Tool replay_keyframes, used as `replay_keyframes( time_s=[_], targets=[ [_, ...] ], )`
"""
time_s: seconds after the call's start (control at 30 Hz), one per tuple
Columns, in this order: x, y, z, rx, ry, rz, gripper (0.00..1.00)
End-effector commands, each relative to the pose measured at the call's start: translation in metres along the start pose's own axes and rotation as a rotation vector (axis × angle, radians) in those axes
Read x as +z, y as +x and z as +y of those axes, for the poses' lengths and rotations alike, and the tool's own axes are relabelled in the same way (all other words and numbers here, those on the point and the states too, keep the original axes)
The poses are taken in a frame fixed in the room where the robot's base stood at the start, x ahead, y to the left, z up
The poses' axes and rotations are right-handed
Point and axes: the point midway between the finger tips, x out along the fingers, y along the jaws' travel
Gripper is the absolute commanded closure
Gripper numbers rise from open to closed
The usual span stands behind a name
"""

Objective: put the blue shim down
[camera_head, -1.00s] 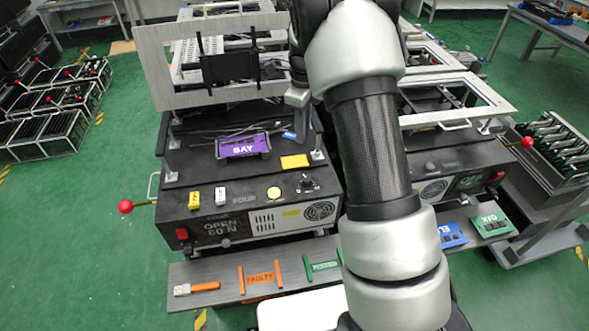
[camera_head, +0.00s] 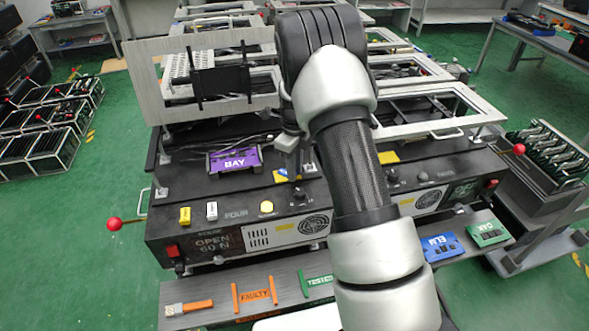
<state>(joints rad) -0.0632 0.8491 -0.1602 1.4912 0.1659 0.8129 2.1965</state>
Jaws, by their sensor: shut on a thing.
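The blue shim (camera_head: 283,172) shows as a small blue patch below my gripper (camera_head: 291,163), at the top of the black fixture. My gripper points down and is shut on the shim. The shim is at a yellow pad (camera_head: 279,180) on the fixture's top and overlaps it in the picture. I cannot tell whether the shim touches the pad. My arm and the fingers hide part of both.
A purple BAY tray (camera_head: 234,160) lies left of my gripper. A raised metal frame (camera_head: 145,88) stands behind it. A red-knobbed lever (camera_head: 115,224) sticks out at the left. A grey shelf (camera_head: 222,304) in front holds FAULTY and TESTED markings.

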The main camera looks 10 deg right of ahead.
Motion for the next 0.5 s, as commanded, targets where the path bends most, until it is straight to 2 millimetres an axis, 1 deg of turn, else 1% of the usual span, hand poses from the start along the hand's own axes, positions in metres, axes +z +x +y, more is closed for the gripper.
replay_keyframes(
  time_s=[0.1,0.23,0.27,0.33,0.37,0.5],
  targets=[
    [0.0002,-0.0007,-0.0001,0.0,0.0,0.0,1.0],
    [0.0002,0.0035,0.0001,0.0,-0.001,0.0,1.0],
    [0.0004,0.002,0.0,0.0,-0.001,0.0,0.76],
    [0.0003,0.0019,0.0001,0.0,-0.001,0.0,0.65],
    [0.0002,0.0019,0.0001,0.0,-0.001,0.0,0.63],
    [0.0002,0.0019,0.0001,0.0,-0.001,0.0,0.63]
  ],
)
